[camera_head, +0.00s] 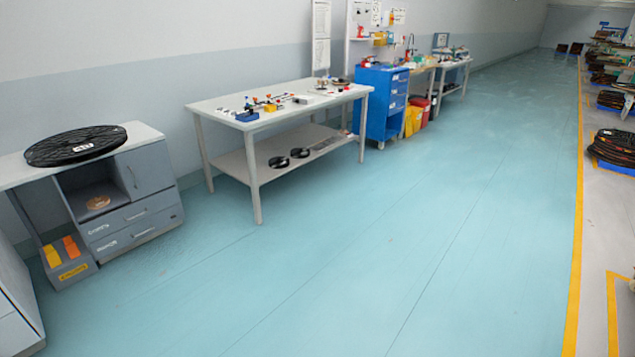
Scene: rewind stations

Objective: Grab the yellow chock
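A small yellow block (52,256), which looks like the yellow chock, sits in a low grey bin (72,274) on the floor at the lower left. An orange block (71,246) is beside it, on its right in the same bin. The bin has a yellow label on its front, too small to read surely. The lower part of the yellow block is hidden by the bin's wall. My gripper is not in view.
A grey drawer desk (140,210) with a black reel (75,146) on top stands right beside the bin. A white table (220,112) with small parts stands farther back. A blue cabinet (381,100) is beyond it. The teal floor (350,260) is clear.

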